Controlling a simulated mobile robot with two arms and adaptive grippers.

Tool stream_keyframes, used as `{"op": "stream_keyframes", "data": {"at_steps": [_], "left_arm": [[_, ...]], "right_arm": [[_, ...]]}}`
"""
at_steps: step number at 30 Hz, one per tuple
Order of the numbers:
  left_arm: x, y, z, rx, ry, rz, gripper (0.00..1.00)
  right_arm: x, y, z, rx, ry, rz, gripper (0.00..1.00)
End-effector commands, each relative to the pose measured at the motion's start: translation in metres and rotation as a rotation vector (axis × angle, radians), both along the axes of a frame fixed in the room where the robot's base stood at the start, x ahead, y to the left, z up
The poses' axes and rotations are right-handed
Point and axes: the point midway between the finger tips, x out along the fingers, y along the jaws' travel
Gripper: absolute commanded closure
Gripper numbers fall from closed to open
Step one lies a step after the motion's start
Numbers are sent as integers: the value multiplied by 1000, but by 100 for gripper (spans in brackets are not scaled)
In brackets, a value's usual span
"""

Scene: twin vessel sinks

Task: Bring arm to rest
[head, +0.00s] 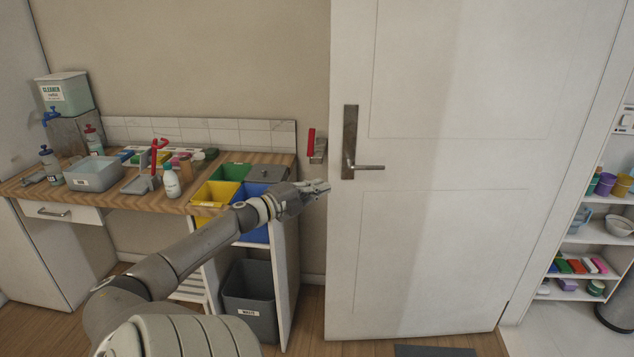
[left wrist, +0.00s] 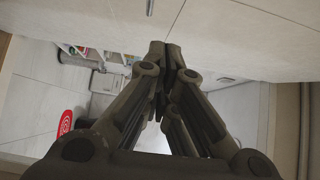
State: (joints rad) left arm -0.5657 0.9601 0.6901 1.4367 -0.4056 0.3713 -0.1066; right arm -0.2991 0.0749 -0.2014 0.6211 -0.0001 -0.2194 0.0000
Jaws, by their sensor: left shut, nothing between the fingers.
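My left gripper (head: 318,188) is stretched out in front of the white door (head: 440,240), just left of and a little below the door handle (head: 368,167). It is shut and empty. In the left wrist view its fingers (left wrist: 168,55) meet close to a pale panel. I cannot tell whether the fingertips touch the door. My left arm reaches up from the lower left of the head view. My right gripper does not show.
A wooden counter (head: 150,203) with a pale basin (head: 93,175), bottles and coloured bins stands at left. A grey waste bin (head: 250,300) is beneath it. A red-handled fixture (head: 312,143) is on the wall by the door. Shelves (head: 590,235) with small items stand at right.

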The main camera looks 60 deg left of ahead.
Motion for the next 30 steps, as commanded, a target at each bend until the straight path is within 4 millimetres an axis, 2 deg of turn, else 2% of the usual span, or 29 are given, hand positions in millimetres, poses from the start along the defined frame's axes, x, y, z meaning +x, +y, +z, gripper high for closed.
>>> {"op": "stream_keyframes", "data": {"at_steps": [10,12,14,17,20,21,23,24,26,27,30], "left_arm": [[-5,1,0,-1,1,0,100],[-7,4,-8,-14,6,12,100],[-12,9,-23,-43,19,36,100],[-28,20,-71,-131,57,107,100],[-53,28,-139,-251,115,203,100],[-64,28,-168,-301,141,244,100],[-81,25,-211,-373,181,301,100],[-92,20,-240,-419,209,337,100],[-110,10,-281,-487,252,390,100],[-122,2,-309,-530,282,424,100],[-152,-27,-374,-635,360,504,100]], "right_arm": [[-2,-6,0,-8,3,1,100],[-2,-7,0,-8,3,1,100],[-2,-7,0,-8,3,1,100],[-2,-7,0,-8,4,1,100],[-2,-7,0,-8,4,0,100],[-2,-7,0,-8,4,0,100],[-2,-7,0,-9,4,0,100],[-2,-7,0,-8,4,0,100],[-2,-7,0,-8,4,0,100],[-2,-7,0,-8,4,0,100],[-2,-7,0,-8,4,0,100]]}}
